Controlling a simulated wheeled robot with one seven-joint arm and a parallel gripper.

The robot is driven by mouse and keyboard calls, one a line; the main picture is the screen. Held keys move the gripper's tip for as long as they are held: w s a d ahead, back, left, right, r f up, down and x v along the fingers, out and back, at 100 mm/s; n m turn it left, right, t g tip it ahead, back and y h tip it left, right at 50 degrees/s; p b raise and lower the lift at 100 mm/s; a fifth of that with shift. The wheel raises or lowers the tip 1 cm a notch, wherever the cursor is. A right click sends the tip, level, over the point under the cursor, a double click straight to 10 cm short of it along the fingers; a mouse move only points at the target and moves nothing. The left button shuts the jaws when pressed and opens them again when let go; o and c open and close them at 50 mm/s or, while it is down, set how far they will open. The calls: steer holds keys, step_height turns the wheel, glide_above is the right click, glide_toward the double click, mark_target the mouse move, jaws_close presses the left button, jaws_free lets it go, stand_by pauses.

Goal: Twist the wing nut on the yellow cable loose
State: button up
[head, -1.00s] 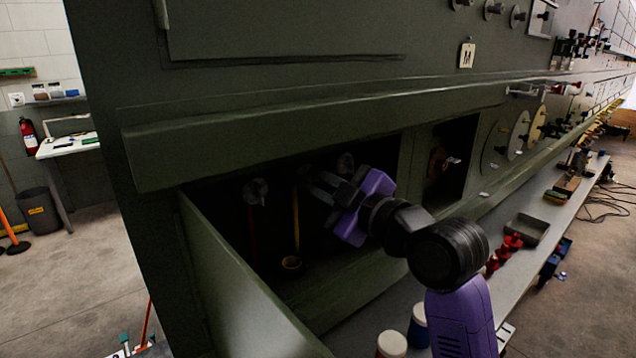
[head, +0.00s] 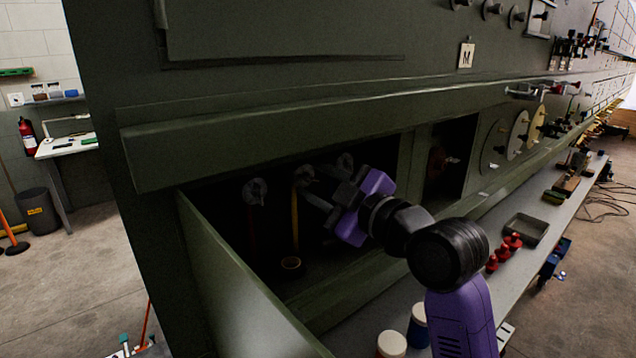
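The yellow cable (head: 295,222) hangs straight down inside the dark open bay, its lower end at a small ring-shaped piece (head: 290,263). The wing nut (head: 303,176) sits on a pale round fitting at the cable's top; its exact angle is too small and dark to tell. My gripper (head: 316,188), purple and black, reaches into the bay from the right. Its fingers look spread apart and empty, with the tips just right of the yellow cable's fitting. I cannot tell whether a fingertip touches it.
A similar fitting (head: 254,191) with a dark reddish cable is to the left, and another (head: 345,163) is behind my gripper. The bay's lowered green door (head: 235,270) and upper ledge (head: 270,140) bound the opening. Cups (head: 391,344) stand on the shelf below.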

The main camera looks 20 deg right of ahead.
steer(key=b+v, duration=0.2)
steer(key=v, duration=0.5)
steer(key=shift+s+d, duration=0.15)
steer(key=shift+s, duration=0.2)
steer(key=shift+c, duration=0.5)
steer(key=shift+d+f, duration=0.2)
steer(key=shift+f, duration=0.05)
steer(key=c, duration=0.4)
steer(key=shift+m+h, duration=0.3)
steer(key=shift+m, duration=0.2)
steer(key=f, duration=0.1)
steer(key=f+b, duration=0.1)
steer(key=f, duration=0.2)
steer(key=shift+s+f, duration=0.15)
steer(key=shift+s, duration=0.15)
jaws_close()
step_height(320, 180, up, 3)
steer(key=s+a+m+t+h+b, duration=0.15)
steer(key=m+t, duration=0.25)
steer(key=m, duration=1.1)
steer(key=p+x, duration=0.4)
steer(key=x, duration=0.5)
steer(key=shift+a+r, duration=0.3)
steer(key=shift+a, duration=0.1)
